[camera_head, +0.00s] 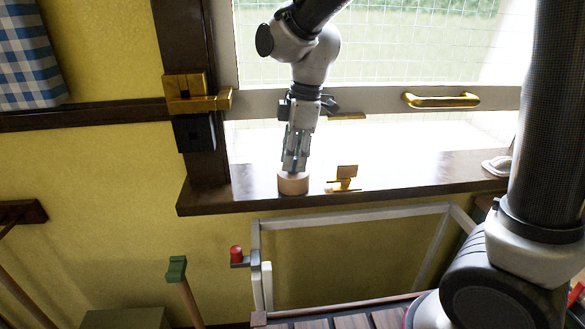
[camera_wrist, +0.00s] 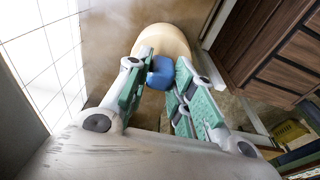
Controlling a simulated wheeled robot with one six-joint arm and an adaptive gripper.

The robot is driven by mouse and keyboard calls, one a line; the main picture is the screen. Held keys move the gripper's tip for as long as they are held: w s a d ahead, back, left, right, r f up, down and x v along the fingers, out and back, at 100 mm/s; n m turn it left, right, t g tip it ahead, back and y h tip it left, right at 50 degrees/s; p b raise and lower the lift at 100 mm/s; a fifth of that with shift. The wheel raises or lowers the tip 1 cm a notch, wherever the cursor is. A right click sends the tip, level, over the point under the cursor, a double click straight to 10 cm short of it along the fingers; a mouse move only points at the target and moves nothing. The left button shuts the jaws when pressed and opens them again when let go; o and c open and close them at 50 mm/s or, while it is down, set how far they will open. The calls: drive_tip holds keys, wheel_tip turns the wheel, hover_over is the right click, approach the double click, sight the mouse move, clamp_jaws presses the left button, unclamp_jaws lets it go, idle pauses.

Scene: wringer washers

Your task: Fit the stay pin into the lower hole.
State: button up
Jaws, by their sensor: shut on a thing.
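My gripper (camera_head: 294,165) points down at the window sill (camera_head: 400,189). In the wrist view my gripper (camera_wrist: 158,80) is shut on a small blue piece (camera_wrist: 160,72), which appears to be the head of the stay pin. A pale tan round block (camera_head: 293,184) sits on the sill under my fingertips. The same block (camera_wrist: 163,38) shows just beyond the blue piece in the wrist view. The pin's shank is hidden, and I cannot tell whether it is in the block. I cannot make out a lower hole in either view.
A small gold bracket (camera_head: 345,177) stands on the sill right of the block. A gold handle (camera_head: 441,100) is on the window frame. A gold latch (camera_head: 196,93) and black box (camera_head: 194,133) are on the left post. A red-capped piece (camera_head: 237,254) is below the sill.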

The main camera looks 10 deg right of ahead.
drive_tip(key=shift+r, duration=0.1)
drive_tip(key=shift+r, duration=3.15)
drive_tip(key=shift+s, duration=0.1)
